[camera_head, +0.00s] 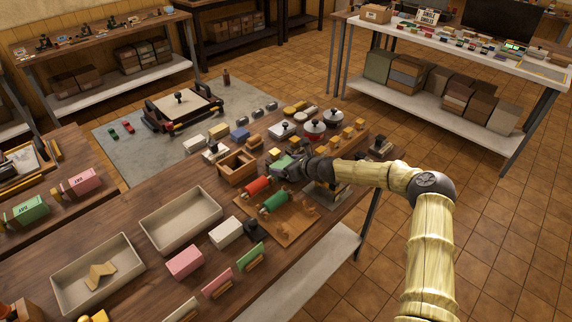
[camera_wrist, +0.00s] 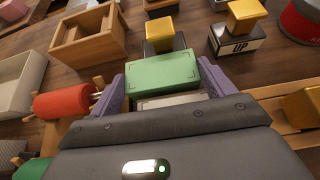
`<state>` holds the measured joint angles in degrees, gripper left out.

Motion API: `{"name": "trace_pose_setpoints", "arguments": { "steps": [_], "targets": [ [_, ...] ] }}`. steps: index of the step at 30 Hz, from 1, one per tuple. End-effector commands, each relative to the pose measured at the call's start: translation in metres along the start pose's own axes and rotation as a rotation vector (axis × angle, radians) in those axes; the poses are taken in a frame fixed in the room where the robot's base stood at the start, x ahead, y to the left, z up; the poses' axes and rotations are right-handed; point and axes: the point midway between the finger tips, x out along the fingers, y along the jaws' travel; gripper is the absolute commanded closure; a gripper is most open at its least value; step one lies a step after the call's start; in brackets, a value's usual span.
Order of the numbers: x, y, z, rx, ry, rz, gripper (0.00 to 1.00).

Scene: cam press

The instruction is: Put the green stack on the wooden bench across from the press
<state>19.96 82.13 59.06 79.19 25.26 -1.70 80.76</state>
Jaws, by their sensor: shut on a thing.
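My gripper (camera_head: 287,170) is over the wooden table, in the middle of the head view. In the wrist view its purple fingers (camera_wrist: 163,85) are closed on both sides of a green block (camera_wrist: 163,72), the green stack, with a pale layer showing at its near edge. The green stack shows in the head view (camera_head: 282,162), partly hidden by my gripper. I cannot tell whether it touches the table. A wooden bench (camera_head: 95,45) with a pale lower shelf stands at the back left.
A divided wooden box (camera_head: 237,165), a red roller (camera_head: 257,185) and a green roller (camera_head: 275,201) are near my gripper. Pale trays (camera_head: 180,217) lie to the left. A white-topped table (camera_head: 450,38) stands at the back right. Tiled floor (camera_head: 310,75) is open between the tables.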

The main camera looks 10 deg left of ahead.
Motion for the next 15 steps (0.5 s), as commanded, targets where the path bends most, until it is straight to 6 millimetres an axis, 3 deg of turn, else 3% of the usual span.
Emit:
{"name": "trace_pose_setpoints", "arguments": {
  "steps": [5, 6, 9, 15],
  "targets": [
    [0.0006, 0.0005, -0.0003, 0.000, 0.000, 0.001, 0.44],
    [0.0010, 0.0006, -0.0012, 0.000, 0.000, 0.001, 0.17],
    [0.0008, 0.0009, -0.0005, 0.000, 0.001, 0.001, 0.00],
    [0.0009, 0.0014, -0.0002, -0.001, 0.001, 0.002, 0.00]
  ]
}}
